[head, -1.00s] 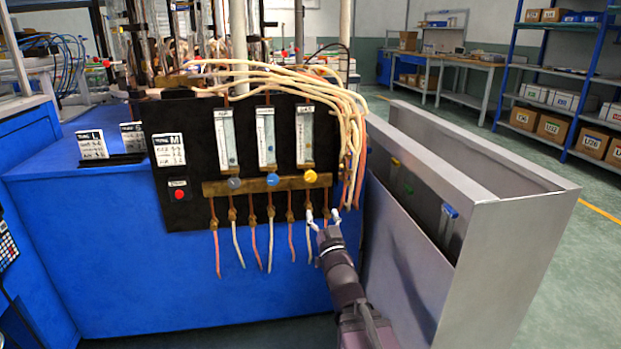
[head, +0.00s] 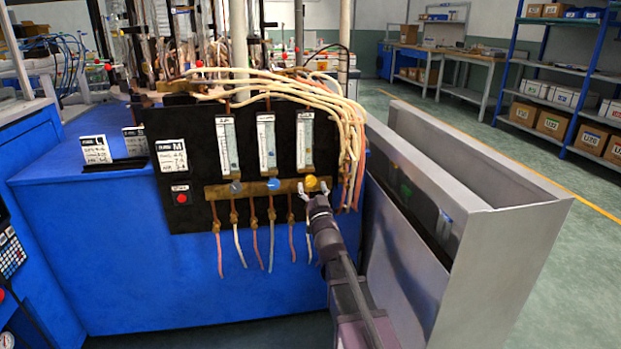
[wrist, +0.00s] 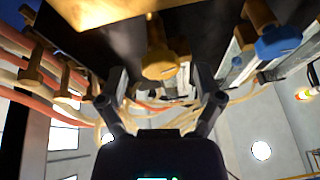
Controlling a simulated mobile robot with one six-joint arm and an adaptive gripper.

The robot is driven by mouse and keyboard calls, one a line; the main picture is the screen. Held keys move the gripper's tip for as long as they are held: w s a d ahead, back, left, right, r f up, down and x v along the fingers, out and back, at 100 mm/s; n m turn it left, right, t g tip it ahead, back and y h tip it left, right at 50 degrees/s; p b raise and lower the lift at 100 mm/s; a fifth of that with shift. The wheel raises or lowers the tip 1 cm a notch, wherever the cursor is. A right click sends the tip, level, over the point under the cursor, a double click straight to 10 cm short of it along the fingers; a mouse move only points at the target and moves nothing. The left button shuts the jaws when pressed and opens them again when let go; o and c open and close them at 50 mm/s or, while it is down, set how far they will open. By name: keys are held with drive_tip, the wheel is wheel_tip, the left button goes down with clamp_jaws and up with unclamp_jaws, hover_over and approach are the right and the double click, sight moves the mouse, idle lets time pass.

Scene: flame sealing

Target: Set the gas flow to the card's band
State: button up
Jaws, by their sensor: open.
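The black gas panel (head: 190,212) carries three flow tubes above a brass bar, with a grey knob (head: 235,187), a blue knob (head: 273,184) and a yellow knob (head: 312,183). A card marked M (head: 172,157) is at the panel's left; its small figures are not readable. My gripper (head: 313,190) is open, its fingertips at either side of the yellow knob's lower part. In the wrist view the yellow knob (wrist: 160,64) lies between and just beyond the open fingers (wrist: 161,76). I cannot tell if they touch it. The blue knob (wrist: 278,42) is to the right there.
Pale hoses (head: 300,88) arch over the panel's top right, and short tubes hang below the bar. A red button (head: 182,198) is at lower left. Cards marked L (head: 95,149) and S (head: 134,140) stand on the blue bench. A grey metal bin (head: 510,250) is close on the right.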

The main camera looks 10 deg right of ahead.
drive_tip(key=shift+x, duration=1.1)
drive_tip(key=c, duration=1.2)
